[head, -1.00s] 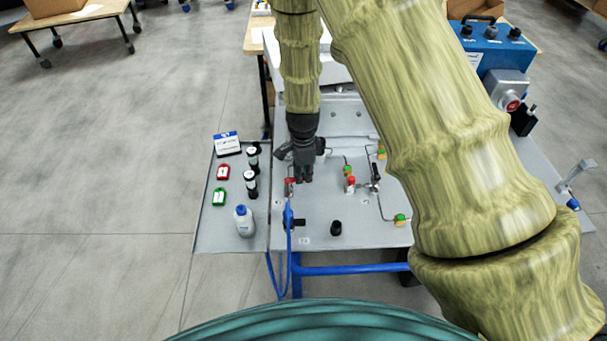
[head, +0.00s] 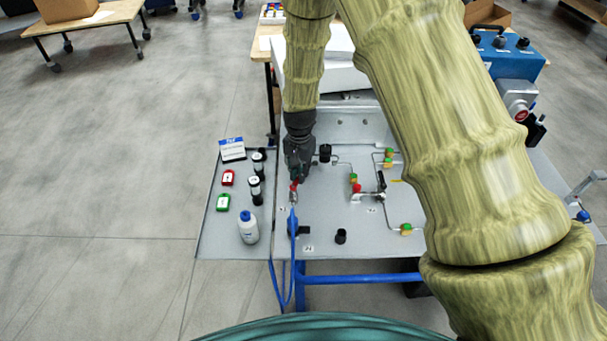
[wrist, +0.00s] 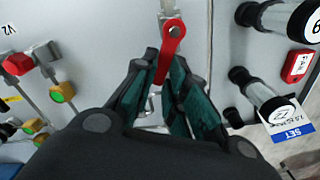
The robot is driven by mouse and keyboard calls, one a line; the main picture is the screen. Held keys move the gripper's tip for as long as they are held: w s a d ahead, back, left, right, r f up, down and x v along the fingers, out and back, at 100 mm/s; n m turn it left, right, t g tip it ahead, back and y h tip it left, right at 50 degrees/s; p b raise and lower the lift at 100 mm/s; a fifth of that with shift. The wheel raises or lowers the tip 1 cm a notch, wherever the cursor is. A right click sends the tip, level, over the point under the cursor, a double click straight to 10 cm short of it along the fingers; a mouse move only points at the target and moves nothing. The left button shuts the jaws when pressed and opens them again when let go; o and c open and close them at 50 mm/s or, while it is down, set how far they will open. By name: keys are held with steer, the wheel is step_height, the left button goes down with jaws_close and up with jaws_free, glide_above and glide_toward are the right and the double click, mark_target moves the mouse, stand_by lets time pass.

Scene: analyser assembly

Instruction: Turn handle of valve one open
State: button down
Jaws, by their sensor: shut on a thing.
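A small valve with a red lever handle (head: 293,187) stands on the grey panel near its left side, just above the blue hose. In the wrist view the red handle (wrist: 171,38) reaches down from its pivot bolt in between my fingers. My gripper (head: 297,179) points down at the valve, and its green-lined fingers (wrist: 164,92) are closed around the lower part of the handle. I cannot read a label for this valve. Another red handle (wrist: 18,64) sits near a "V2" label at the wrist view's left.
Left of the valve, a side tray (head: 212,235) holds a white bottle (head: 248,229), black-capped cylinders (head: 255,185), and red and green tags (head: 222,202). A black knob (head: 325,152) and thin pipes with green-yellow fittings (head: 406,229) lie to the right. A blue hose (head: 291,240) runs below.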

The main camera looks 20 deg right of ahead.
steer(key=n, duration=0.1)
steer(key=a+n, duration=0.1)
steer(key=n, duration=0.1)
steer(key=w+n, duration=0.1)
steer(key=n, duration=0.1)
steer(key=shift+a+b, duration=0.3)
steer(key=shift+a, duration=0.1)
steer(key=shift+n, duration=0.3)
steer(key=c, duration=1.4)
jaws_free()
steer(key=shift+c, duration=0.2)
steer(key=shift+r, duration=0.1)
step_height(320, 180, up, 12)
